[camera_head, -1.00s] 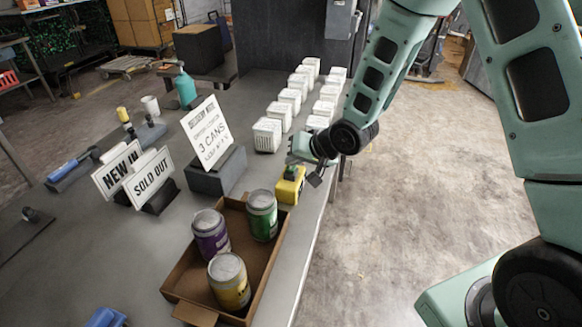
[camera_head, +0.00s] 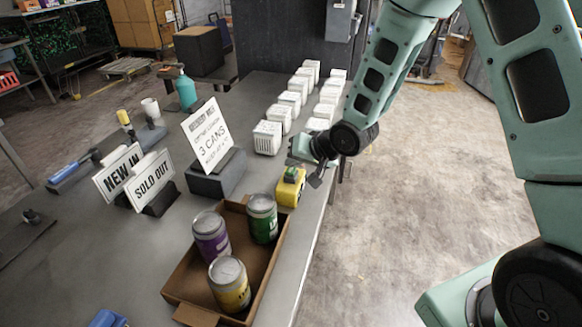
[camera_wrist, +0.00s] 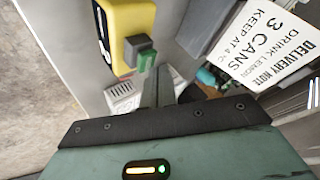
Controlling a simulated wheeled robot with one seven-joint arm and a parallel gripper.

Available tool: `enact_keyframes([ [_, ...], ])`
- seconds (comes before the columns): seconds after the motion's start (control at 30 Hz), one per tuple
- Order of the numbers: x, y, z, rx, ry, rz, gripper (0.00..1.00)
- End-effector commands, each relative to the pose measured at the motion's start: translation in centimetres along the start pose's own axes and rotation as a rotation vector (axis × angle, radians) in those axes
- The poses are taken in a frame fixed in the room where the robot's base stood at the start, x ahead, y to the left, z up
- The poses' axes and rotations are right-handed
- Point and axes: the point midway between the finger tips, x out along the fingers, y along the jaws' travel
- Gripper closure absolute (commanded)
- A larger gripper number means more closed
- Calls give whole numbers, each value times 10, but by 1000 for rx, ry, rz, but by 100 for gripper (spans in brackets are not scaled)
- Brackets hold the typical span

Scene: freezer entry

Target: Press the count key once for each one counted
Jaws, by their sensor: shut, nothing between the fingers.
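A yellow counter (camera_head: 290,190) stands near the table's right edge. In the wrist view the counter (camera_wrist: 130,18) shows a grey block (camera_wrist: 138,50) and a green piece (camera_wrist: 147,62) on its side; I cannot tell for sure which is the count key. My gripper (camera_wrist: 156,82) is shut and empty, its fingertips close to the green piece; contact cannot be told. A cardboard tray (camera_head: 183,268) holds a purple can (camera_head: 211,240), a green can (camera_head: 263,222) and a yellow can (camera_head: 229,288). A delivery note (camera_head: 207,135) on a dark stand reads "3 CANS".
Open floor lies right of the table.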

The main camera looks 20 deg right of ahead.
Motion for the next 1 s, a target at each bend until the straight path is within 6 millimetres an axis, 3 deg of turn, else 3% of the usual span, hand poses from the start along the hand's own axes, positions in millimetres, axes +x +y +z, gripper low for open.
enact_keyframes([
  [0.53, -8, -6, -6, -1, 1, -1, 100],
  [1.0, -39, -28, -28, -1, 1, -1, 100],
])
